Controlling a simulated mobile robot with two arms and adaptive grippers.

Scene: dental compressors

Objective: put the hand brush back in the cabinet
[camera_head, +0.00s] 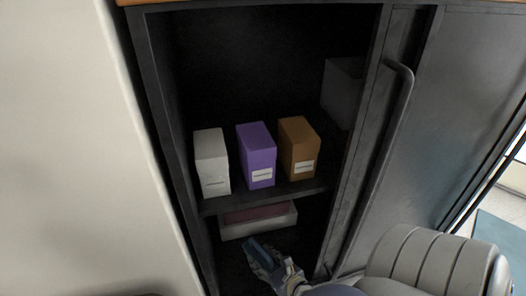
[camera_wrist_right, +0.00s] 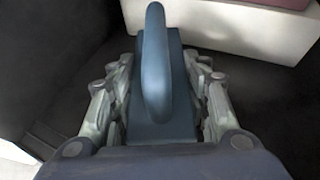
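The hand brush (camera_head: 260,252) is blue, with an upright arched handle in the right wrist view (camera_wrist_right: 155,70). My right gripper (camera_head: 270,264) is inside the lower part of the open dark cabinet (camera_head: 182,160). In the wrist view its fingers (camera_wrist_right: 158,95) lie on both sides of the brush's body, close against it, and it appears gripped. The brush is over the cabinet's dark bottom; whether it touches that bottom I cannot tell. The brush's underside is hidden. My left gripper is not in view.
White (camera_head: 212,163), purple (camera_head: 257,155) and brown (camera_head: 299,148) boxes stand on the shelf above. A white box with a reddish top (camera_head: 258,221) sits under the shelf, behind the brush. The cabinet door (camera_head: 420,130) is at the right, beside my arm.

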